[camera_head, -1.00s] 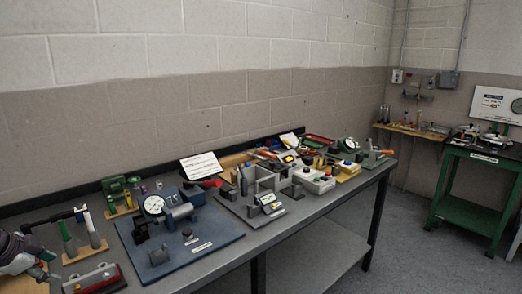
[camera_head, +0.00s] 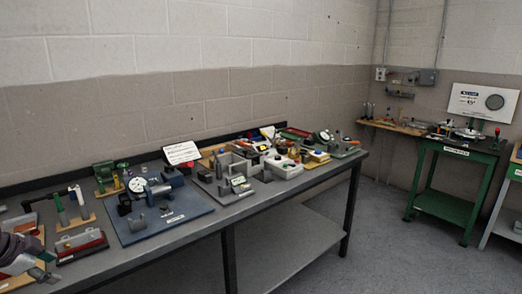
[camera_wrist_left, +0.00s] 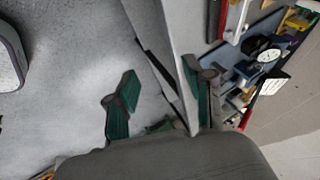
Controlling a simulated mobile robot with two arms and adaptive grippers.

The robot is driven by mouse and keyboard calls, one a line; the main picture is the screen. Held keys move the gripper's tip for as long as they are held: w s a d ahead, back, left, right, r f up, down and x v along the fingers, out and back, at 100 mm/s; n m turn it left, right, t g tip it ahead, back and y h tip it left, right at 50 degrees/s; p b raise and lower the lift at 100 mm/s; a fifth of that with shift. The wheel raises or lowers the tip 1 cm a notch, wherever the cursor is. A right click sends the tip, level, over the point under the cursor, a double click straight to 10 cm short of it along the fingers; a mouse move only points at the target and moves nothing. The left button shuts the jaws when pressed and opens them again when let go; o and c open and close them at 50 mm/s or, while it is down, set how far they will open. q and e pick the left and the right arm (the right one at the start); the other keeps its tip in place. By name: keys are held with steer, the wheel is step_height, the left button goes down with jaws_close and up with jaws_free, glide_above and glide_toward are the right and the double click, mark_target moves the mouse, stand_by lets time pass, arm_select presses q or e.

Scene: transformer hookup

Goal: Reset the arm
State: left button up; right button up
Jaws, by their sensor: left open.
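My left gripper (camera_head: 46,272) is at the lower left corner of the head view, at the front edge of the workbench (camera_head: 187,251). In the left wrist view the two green-padded fingers of the left gripper (camera_wrist_left: 160,88) stand apart with nothing between them. The bench edge and the grey floor (camera_wrist_left: 60,105) show behind them. Only part of my left arm shows in the head view. My right gripper is in neither view.
Near the gripper are a red block fixture (camera_head: 82,244) and a stand with green and pale posts (camera_head: 75,214). A blue plate (camera_head: 195,210) with a dial gauge (camera_head: 138,185) lies further right. A green cart (camera_head: 440,205) stands across open floor (camera_head: 385,235).

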arm_select(q)
step_height(320, 180, down, 24)
steer(key=s+r+n+g+y, duration=0.1)
steer(key=s+n, duration=0.1)
steer(key=n, duration=0.3)
steer(key=s+d+f+n+g+y, duration=0.15)
steer(key=s+f, duration=0.25)
steer(key=f, duration=0.5)
steer(key=s+d+f+h, duration=0.1)
steer(key=s+d+f, duration=0.1)
steer(key=s+f, duration=0.45)
steer(key=s+d+f+g, duration=0.1)
steer(key=s+d+f, duration=0.6)
steer(key=s, duration=0.4)
steer(key=s+d+f+n+g, duration=0.1)
steer(key=s+d+f, duration=0.7)
steer(key=s, duration=0.4)
steer(key=s+d+f+n+g, duration=0.1)
steer(key=s+d+f, duration=0.7)
steer(key=s, duration=0.4)
steer(key=shift+s+d, duration=0.2)
steer(key=shift+d, duration=0.45)
steer(key=shift+f, duration=0.1)
